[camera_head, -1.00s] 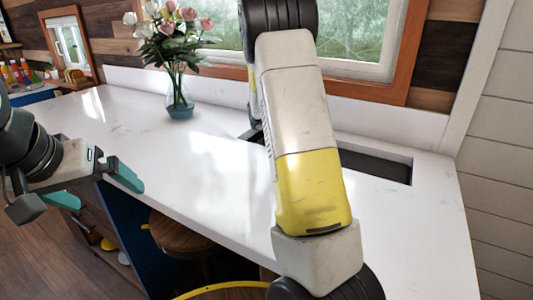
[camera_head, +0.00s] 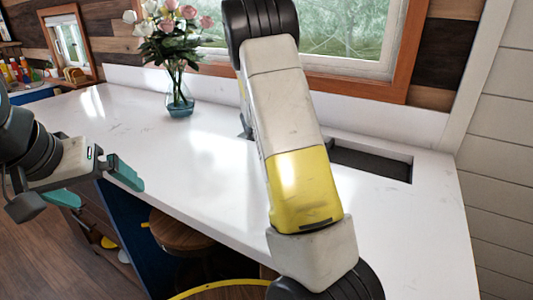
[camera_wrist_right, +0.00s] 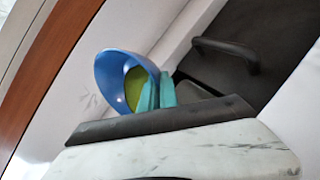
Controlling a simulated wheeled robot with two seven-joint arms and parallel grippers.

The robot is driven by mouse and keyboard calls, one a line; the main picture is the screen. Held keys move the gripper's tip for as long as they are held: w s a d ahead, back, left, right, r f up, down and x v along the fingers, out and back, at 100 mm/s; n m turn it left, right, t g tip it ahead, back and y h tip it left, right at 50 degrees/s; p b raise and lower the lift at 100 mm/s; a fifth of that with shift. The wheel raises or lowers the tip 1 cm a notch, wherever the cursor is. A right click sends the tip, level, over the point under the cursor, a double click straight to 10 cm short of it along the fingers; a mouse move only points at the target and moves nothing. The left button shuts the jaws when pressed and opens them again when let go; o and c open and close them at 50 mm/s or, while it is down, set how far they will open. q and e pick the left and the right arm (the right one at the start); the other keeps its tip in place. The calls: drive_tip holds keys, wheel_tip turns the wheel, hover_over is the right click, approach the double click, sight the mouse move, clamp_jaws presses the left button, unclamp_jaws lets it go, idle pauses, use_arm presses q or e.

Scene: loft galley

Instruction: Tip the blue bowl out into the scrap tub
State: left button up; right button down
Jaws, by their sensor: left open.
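The blue bowl (camera_wrist_right: 108,68) shows in the right wrist view, tilted well onto its side, with a yellow-green thing (camera_wrist_right: 134,88) inside. My right gripper (camera_wrist_right: 158,92) has its teal fingers at the bowl's edge, one on each side of the rim, and appears shut on it. In the head view the bowl and the right gripper are hidden behind my right arm. My left gripper (camera_head: 95,187) is open and empty, at the left by the counter's front edge. I cannot make out the scrap tub for certain in either view.
A white counter (camera_head: 215,150) runs across the head view, with a dark recess (camera_head: 370,165) at right. A glass vase of flowers (camera_head: 180,100) stands at the back. A stool (camera_head: 180,235) is below the front edge. The right wrist view shows a black handle-like bar (camera_wrist_right: 228,52).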

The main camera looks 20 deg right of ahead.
drive_tip(key=shift+w+a+r+n+h+p, duration=0.1)
drive_tip(key=shift+a+r+n+h+p, duration=0.2)
drive_tip(key=shift+h+p, duration=0.3)
drive_tip(key=shift+a+r+n+h+p, duration=0.25)
drive_tip(key=shift+h+p, duration=0.15)
drive_tip(key=shift+h, duration=0.3)
idle(1.0)
drive_tip(key=shift+w+a+r+n+t+h+p, duration=0.1)
drive_tip(key=shift+a+r+n+t+h+p, duration=0.25)
drive_tip(key=shift+a+r+h, duration=0.55)
idle(0.5)
drive_tip(key=shift+a+r+n+t+h, duration=0.15)
drive_tip(key=shift+r+h, duration=0.15)
drive_tip(key=shift+r, duration=0.2)
drive_tip(key=shift+a+r+n+t+h, duration=0.15)
drive_tip(key=shift+r+h, duration=0.15)
drive_tip(key=shift+r, duration=0.15)
idle(0.3)
drive_tip(key=shift+a+r+t, duration=0.15)
drive_tip(key=shift+r+t, duration=0.1)
drive_tip(key=shift+r, duration=0.4)
